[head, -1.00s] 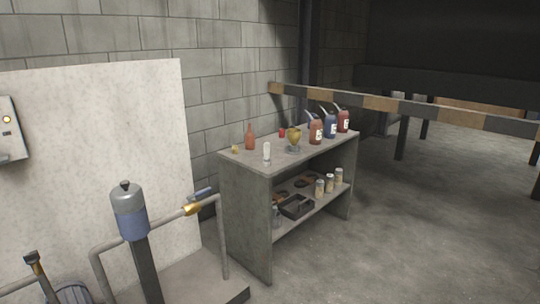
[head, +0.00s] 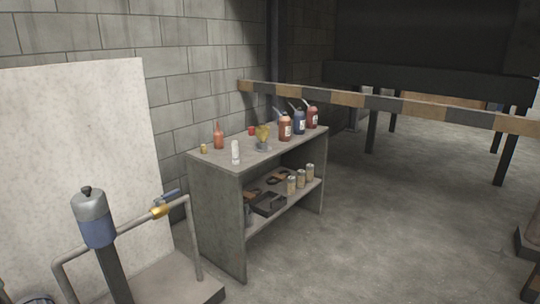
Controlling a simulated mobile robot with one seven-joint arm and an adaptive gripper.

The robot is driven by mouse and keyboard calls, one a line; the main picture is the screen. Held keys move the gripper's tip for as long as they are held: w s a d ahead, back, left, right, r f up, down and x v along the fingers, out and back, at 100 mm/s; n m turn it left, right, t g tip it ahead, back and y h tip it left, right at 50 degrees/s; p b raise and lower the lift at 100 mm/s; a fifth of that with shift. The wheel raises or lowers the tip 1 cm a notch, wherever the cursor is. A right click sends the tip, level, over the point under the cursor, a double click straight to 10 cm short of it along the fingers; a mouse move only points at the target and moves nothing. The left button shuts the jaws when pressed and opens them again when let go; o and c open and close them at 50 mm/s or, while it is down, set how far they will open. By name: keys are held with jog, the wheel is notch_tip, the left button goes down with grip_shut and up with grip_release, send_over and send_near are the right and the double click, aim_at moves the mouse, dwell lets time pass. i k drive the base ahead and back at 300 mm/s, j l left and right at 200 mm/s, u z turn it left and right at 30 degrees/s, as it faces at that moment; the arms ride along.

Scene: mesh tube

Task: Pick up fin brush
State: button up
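I cannot make out a fin brush for certain in the head view. Small dark and orange-brown items (head: 279,177) lie on the lower shelf of a grey shelf unit (head: 215,212), too small to identify. A dark open tray (head: 267,205) sits in front of them. On the unit's top stand an orange-red bottle (head: 218,136), a small white bottle (head: 236,152) and a yellow cup-like thing (head: 262,133). My gripper is not in view.
A post with a grey and blue canister (head: 94,220) and a pipe railing (head: 130,228) stand at the front left. A striped barrier beam (head: 400,104) runs behind the unit. The concrete floor (head: 390,230) at the right is open.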

aim_at(235, 144)
jog(key=i+j+z, duration=0.3)
jog(key=z, duration=0.15)
jog(key=i+j+z, duration=0.4)
jog(key=i+j, duration=0.2)
jog(key=j, duration=0.15)
jog(key=i+j+z, duration=0.1)
jog(key=j, duration=0.25)
jog(key=i+j, duration=0.5)
jog(key=j, duration=0.25)
jog(key=l+z, duration=0.05)
